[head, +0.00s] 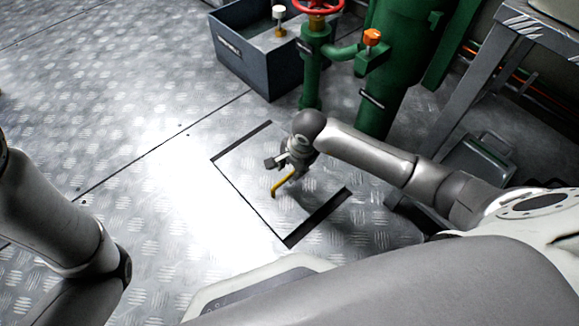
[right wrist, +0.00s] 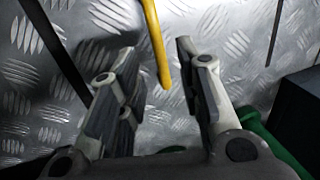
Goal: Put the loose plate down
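The loose plate (head: 262,177) is a square of bare checker-patterned metal lying at the floor opening. Dark gaps show along its upper-left and lower-right edges; I cannot tell whether it is fully flush. A yellow handle (head: 284,185) stands on it. My right gripper (head: 277,161) is over the plate, close to the handle. In the right wrist view, its fingers (right wrist: 156,58) are spread apart, with the yellow handle (right wrist: 155,35) between and beyond them, no finger visibly touching it. My left arm shows at the left edge of the head view; its gripper is out of view.
A blue-grey open bin (head: 256,62) stands behind the plate. Beside it are a green pipe with a red handwheel (head: 318,7) and a large green cylinder (head: 405,55). A grey metal stand (head: 482,82) is at the right. The floor left of the plate is clear.

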